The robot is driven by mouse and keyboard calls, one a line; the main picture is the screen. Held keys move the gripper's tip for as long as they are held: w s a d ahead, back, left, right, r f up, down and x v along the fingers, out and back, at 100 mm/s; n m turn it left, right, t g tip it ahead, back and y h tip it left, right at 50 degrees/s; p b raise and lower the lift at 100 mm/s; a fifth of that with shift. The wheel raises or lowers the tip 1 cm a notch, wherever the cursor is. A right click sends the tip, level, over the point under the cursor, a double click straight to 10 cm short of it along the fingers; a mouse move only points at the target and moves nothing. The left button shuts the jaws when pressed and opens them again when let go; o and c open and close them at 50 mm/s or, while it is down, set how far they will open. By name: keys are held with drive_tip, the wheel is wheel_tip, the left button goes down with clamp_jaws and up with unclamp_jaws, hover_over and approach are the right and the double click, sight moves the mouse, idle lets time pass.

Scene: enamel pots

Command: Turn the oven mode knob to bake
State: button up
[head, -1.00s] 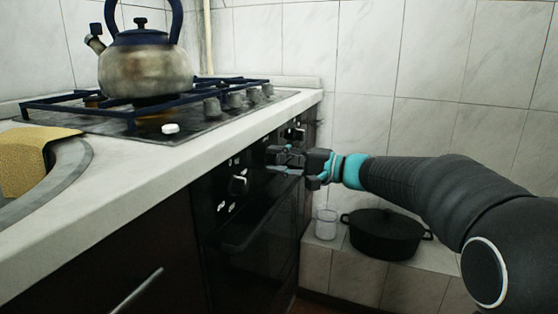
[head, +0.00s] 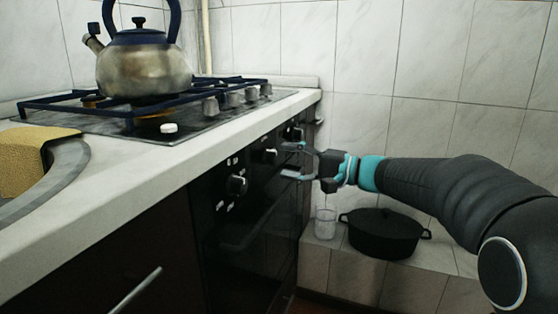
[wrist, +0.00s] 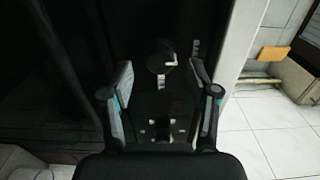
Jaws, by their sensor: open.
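The black oven front carries several dark knobs with white marks: a near knob (head: 237,185), a middle knob (head: 270,156) and a far knob (head: 297,133). I cannot read which one is the mode knob or where bake is. My gripper (head: 292,161) is open in front of the panel, to the right of the middle knob and apart from it. In the wrist view my gripper (wrist: 162,75) has its fingers spread, with one knob (wrist: 158,60) showing beyond and between them. That knob has a pale pointer, and white marks sit around it.
A kettle (head: 145,65) stands on the hob, above the pale counter edge (head: 150,165). A black pot (head: 385,234) and a clear glass (head: 325,224) stand on a low tiled ledge at the right. The space before the oven is free.

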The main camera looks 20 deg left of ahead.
drive_tip(key=d, duration=0.8)
drive_tip(key=shift+s+d, duration=0.25)
drive_tip(key=shift+s, duration=0.15)
wheel_tip(320, 180, down, 10)
drive_tip(key=s+d+m+h, duration=0.1)
drive_tip(key=s+m+h, duration=0.1)
drive_tip(key=h, duration=0.2)
drive_tip(key=s+d+f+h+p, duration=0.2)
drive_tip(key=s+d+f+h, duration=0.35)
drive_tip(key=s+d, duration=0.2)
drive_tip(key=s+d+n+t+h+p, duration=0.15)
drive_tip(key=s+d+h+p, duration=0.35)
drive_tip(key=s+d, duration=0.65)
drive_tip(key=s+d+r+n+t+h+p, duration=0.1)
drive_tip(key=s+d+r+t+h+p, duration=0.1)
drive_tip(key=s+d+r, duration=0.3)
wheel_tip(320, 180, up, 3)
drive_tip(key=s+h+p, duration=0.1)
drive_tip(key=s, duration=0.1)
drive_tip(key=shift+s+p, duration=0.35)
drive_tip(key=shift+s, duration=0.05)
drive_tip(key=shift+t+h, duration=0.25)
